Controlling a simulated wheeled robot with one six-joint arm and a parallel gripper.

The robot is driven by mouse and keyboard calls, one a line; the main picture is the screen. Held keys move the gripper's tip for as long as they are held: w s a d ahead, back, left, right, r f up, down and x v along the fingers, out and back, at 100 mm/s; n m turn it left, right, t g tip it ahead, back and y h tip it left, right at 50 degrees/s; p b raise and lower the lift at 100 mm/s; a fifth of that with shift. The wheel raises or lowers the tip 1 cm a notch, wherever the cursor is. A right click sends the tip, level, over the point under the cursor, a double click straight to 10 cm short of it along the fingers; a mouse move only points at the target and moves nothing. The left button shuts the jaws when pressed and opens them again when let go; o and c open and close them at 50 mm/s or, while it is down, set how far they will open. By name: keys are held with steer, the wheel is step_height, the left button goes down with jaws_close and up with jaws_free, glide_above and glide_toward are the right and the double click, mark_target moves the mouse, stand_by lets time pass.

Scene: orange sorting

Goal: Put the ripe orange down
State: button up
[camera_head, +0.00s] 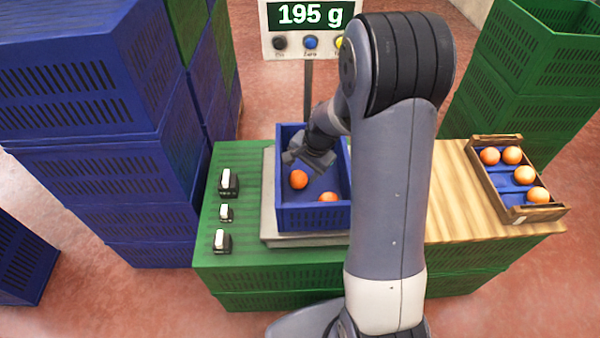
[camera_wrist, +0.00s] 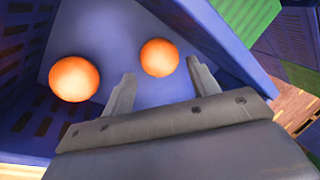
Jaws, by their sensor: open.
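Two oranges lie on the floor of a blue crate (camera_head: 313,217) that stands on a scale. One orange (camera_head: 299,180) is at the crate's left middle, and the other orange (camera_head: 328,197) is nearer its front wall. My gripper (camera_head: 309,162) reaches down into the crate from above. In the wrist view my gripper (camera_wrist: 155,85) is open, with nothing between its fingers. There, one orange (camera_wrist: 159,57) lies just beyond the fingertips and another orange (camera_wrist: 75,79) lies to the left. I cannot tell which orange is the ripe one.
The scale display (camera_head: 308,14) reads 195 g. A wooden tray (camera_head: 519,215) with several oranges stands on the board at right. Small black-and-white devices (camera_head: 228,183) line the green surface at left. Blue crates (camera_head: 90,100) stack high at left, green crates (camera_head: 530,60) at right.

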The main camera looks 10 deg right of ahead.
mark_target(300, 175)
steer(key=v, duration=0.7)
steer(key=shift+r+p, duration=0.2)
steer(key=shift+p, duration=0.25)
steer(key=shift+d, duration=0.1)
stand_by(1.9)
steer(key=b+x, duration=0.2)
steer(key=x, duration=1)
steer(key=shift+s+f, duration=0.1)
steer(key=shift+f, duration=0.05)
steer(key=shift+r+p, duration=0.4)
steer(key=shift+r, duration=1.65)
